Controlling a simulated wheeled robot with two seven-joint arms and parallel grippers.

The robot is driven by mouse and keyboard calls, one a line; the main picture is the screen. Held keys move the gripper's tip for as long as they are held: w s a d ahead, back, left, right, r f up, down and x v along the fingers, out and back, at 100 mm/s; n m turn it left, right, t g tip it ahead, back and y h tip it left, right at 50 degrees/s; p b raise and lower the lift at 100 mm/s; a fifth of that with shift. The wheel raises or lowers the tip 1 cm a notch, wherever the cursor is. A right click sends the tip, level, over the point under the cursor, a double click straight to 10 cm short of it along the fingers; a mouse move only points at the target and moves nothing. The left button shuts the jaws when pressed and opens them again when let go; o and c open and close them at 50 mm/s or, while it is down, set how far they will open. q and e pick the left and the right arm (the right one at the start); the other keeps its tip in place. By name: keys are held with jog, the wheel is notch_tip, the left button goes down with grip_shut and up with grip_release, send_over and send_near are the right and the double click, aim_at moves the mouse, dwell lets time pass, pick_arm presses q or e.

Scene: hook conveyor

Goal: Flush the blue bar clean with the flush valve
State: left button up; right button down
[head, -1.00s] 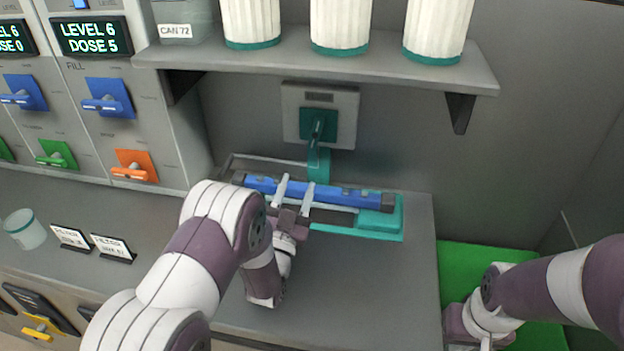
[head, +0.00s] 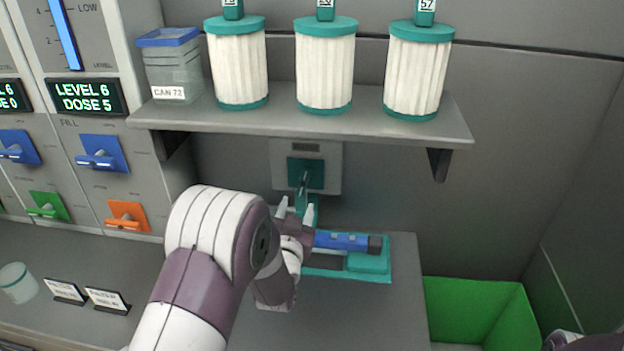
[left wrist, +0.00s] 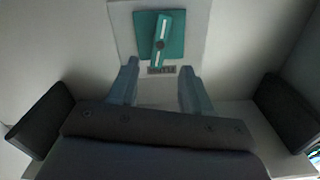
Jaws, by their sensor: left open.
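The flush valve (head: 305,173) is a teal square with a lever, on a grey wall plate under the shelf. In the left wrist view the valve (left wrist: 160,37) shows ahead, its lever tilted slightly from upright. My left gripper (head: 296,212) is open and empty, just below and in front of the valve, apart from it. In the left wrist view the fingers (left wrist: 157,85) are spread below the lever. The blue bar (head: 342,241) lies in a teal tray (head: 372,262) on the counter; its left part is hidden behind my gripper.
A grey shelf (head: 300,121) with several white filter canisters (head: 325,70) and a clear can (head: 172,75) hangs above the valve. A green bin (head: 475,305) stands at right. Blue, green and orange levers are on the left panel.

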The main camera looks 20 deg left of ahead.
aim_at(303, 183)
pick_arm(q)
jog(key=p+x, duration=0.1)
jog(key=x, duration=1)
jog(key=shift+w, duration=0.1)
grip_shut()
